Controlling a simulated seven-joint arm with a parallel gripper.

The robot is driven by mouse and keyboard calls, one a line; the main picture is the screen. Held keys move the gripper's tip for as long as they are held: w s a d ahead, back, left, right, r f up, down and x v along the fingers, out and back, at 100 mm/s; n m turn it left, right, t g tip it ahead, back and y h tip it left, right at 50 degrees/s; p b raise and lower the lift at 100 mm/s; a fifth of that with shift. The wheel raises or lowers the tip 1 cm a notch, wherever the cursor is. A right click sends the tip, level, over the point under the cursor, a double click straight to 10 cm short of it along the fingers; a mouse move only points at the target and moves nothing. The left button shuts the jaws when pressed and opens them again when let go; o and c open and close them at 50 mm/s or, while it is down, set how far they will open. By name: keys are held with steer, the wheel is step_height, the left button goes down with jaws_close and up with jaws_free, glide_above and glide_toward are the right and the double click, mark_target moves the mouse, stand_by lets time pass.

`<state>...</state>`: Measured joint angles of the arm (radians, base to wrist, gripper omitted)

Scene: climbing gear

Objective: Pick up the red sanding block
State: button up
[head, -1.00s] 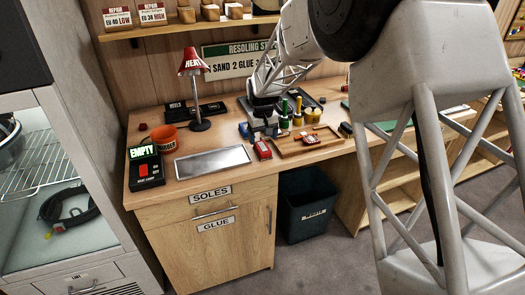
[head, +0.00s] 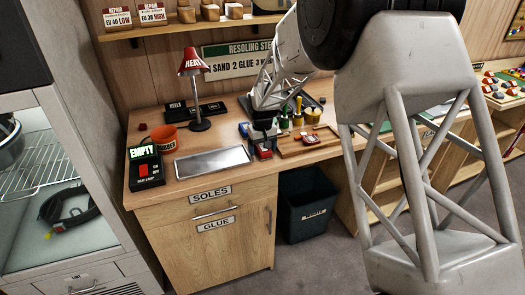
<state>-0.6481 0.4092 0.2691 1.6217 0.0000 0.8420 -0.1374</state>
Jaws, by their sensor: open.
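The red sanding block seems to be the small red block with a pale top (head: 263,153) on the wooden workbench, just right of the metal tray. My gripper (head: 264,144) is low over the bench, right at this block. It is open, and its fingers seem to be on either side of the block's back part. The front end of the block still shows; the rest is hidden under my gripper. I cannot tell whether the fingers touch it.
A metal tray (head: 212,161) lies left of the block. A wooden tray (head: 291,152) with a red and white item (head: 311,140) lies to the right. A red lamp (head: 193,66) and an orange cup (head: 164,136) are further left.

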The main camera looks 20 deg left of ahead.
mark_target(262, 146)
stand_by(0.5)
steer(key=c, duration=1)
steer(key=shift+r, duration=0.1)
steer(key=shift+r, duration=0.7)
step_height(262, 146, up, 2)
steer(key=shift+r, duration=0.1)
steer(key=s+d, duration=0.3)
steer(key=s, duration=0.1)
steer(key=s+d, duration=0.3)
steer(key=s, duration=0.1)
steer(key=s+d+r, duration=0.1)
steer(key=s+d, duration=0.2)
steer(key=s, duration=0.2)
steer(key=shift+d+r, duration=0.1)
steer(key=shift+d, duration=0.15)
